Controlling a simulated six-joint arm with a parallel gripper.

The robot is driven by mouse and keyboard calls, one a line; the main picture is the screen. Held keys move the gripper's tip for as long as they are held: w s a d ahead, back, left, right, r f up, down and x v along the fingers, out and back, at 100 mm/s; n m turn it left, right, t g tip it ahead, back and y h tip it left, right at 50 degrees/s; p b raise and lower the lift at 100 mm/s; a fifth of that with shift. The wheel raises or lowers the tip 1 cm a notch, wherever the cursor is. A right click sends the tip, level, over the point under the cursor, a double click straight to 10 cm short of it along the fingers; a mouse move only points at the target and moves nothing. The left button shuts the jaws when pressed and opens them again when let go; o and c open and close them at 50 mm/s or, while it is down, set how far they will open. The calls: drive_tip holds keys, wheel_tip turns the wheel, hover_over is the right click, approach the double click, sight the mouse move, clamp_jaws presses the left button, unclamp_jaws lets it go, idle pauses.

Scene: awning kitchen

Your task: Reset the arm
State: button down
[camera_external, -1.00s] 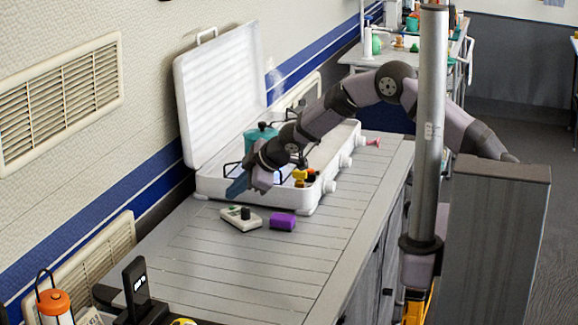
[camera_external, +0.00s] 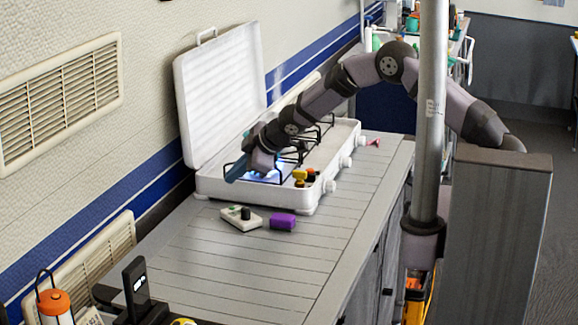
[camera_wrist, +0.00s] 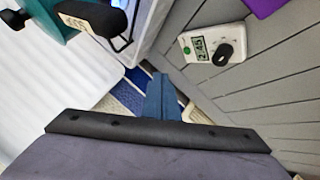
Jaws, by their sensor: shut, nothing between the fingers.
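My gripper (camera_external: 235,172) is over the near left end of the white open-lidded stove (camera_external: 315,180), with its blue fingers pointing down and left. In the wrist view the fingers (camera_wrist: 163,88) are together, with nothing between them. My arm reaches in from the right, bent at the elbow above the stove. A teal item with a black, labelled handle (camera_wrist: 95,16) is close by at the top left of the wrist view; most of it is out of frame.
A white meter with a black knob (camera_external: 241,217) and a purple block (camera_external: 283,221) lie on the slatted counter (camera_external: 250,265) before the stove. Small yellow and orange items (camera_external: 301,176) sit at the stove's front. The raised lid (camera_external: 220,90) stands behind. The near counter is mostly clear.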

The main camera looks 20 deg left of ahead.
idle(0.3)
